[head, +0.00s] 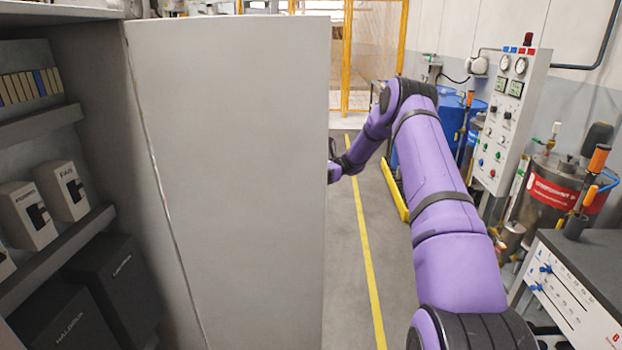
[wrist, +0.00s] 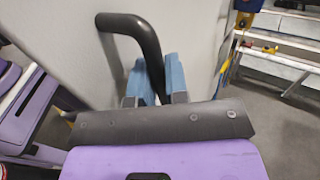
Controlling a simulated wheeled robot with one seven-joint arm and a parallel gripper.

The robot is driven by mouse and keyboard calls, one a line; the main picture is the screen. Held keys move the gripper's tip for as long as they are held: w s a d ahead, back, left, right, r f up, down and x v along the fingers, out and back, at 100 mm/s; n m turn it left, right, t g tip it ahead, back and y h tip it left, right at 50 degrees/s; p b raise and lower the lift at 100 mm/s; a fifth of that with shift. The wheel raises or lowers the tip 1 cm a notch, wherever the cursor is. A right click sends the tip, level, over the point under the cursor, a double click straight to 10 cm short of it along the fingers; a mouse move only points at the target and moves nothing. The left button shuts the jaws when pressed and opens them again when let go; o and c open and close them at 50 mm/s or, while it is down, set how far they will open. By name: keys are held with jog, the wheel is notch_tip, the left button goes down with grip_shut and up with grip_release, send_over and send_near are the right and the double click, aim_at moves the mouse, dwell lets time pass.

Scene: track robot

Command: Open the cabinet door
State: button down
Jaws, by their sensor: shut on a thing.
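The grey cabinet door (head: 230,170) stands swung wide open in the head view, its inner face toward me. The open cabinet (head: 75,45) is at the left with its shelves showing. In the wrist view the door's outer face (wrist: 75,40) carries a black bent handle (wrist: 140,27). My gripper (wrist: 156,82) has blue fingers closed on the lower part of this handle. In the head view my purple arm reaches along the right side of the door, and the fingers and handle are mostly hidden behind the door's edge.
Cabinet shelves hold white boxes (head: 27,215) and dark cases (head: 112,280). At the right stand a control panel (head: 508,120), a red-labelled metal tank (head: 560,190) and a bench (head: 575,290). Floor with a yellow line (head: 366,250) lies clear between door and arm.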

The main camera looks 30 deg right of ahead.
jog(key=shift+w, duration=0.1)
jog(key=c, duration=1.1)
grip_release()
jog(key=shift+c, duration=0.2)
jog(key=d, duration=1)
jog(key=shift+d, duration=0.35)
jog(key=shift+w, duration=0.1)
